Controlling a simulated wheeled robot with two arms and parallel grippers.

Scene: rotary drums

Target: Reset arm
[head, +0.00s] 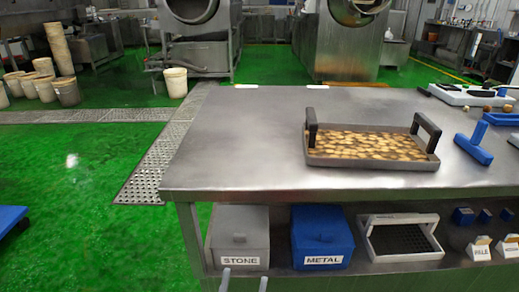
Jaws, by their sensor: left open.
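My left gripper (244,279) shows only as two pale fingertips at the bottom edge of the head view. They stand apart with nothing between them, in front of the lower shelf and overlapping the area below the grey STONE box (240,228). The rest of the left arm is out of frame. My right gripper is not in view.
The steel table (240,140) holds a tray of brown pieces (368,159) with two black handles and a blue tool (473,145). Below are a blue METAL box (321,236) and a framed sieve (399,239). Open green floor (75,200) lies left.

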